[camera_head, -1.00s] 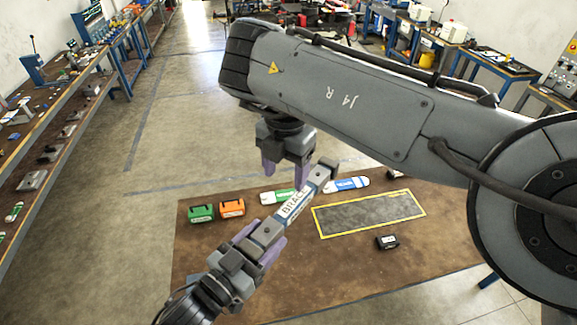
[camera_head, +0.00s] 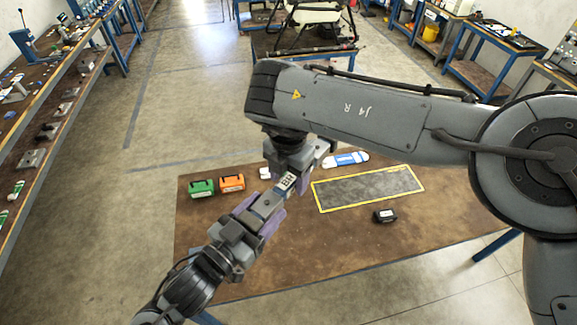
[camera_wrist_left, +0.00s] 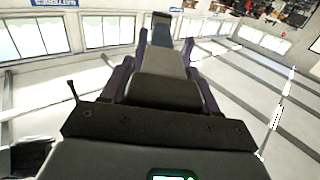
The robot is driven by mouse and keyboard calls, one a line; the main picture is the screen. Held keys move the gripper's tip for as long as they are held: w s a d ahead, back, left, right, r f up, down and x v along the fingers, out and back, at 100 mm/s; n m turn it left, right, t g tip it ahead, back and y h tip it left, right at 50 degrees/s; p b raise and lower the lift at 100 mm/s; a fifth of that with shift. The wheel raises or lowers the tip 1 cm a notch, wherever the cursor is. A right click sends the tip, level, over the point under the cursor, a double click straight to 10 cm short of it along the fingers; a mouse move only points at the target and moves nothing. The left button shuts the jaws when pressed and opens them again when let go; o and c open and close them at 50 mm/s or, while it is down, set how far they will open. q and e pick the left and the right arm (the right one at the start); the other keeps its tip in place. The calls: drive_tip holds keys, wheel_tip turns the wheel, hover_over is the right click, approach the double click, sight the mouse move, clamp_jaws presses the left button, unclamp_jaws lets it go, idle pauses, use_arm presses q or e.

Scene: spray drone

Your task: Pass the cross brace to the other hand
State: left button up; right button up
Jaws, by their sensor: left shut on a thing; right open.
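The cross brace (camera_head: 287,183) is a grey bar with a white label, slanting up to the right above the table. My left gripper (camera_head: 268,208), with purple fingers, is shut on its lower end. In the left wrist view the brace (camera_wrist_left: 166,62) runs out between the left gripper's fingers (camera_wrist_left: 163,65). My right gripper (camera_head: 292,162) comes down from above over the brace's upper half and hides part of it. It is open; whether the brace lies between its fingers cannot be told.
The brown table (camera_head: 330,240) bears a green case (camera_head: 202,187), an orange case (camera_head: 232,182), a blue-and-white bottle (camera_head: 346,159), a yellow-bordered grey mat (camera_head: 368,187) and a small black box (camera_head: 385,215). A drone-like frame (camera_head: 312,20) stands on a table behind.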

drive_tip(key=shift+f, duration=0.35)
use_arm(q)
drive_tip(key=shift+s+d, duration=0.1)
use_arm(e)
drive_tip(key=c, duration=1.2)
use_arm(q)
drive_tip(key=o, duration=1.4)
use_arm(e)
drive_tip(key=shift+r, duration=0.1)
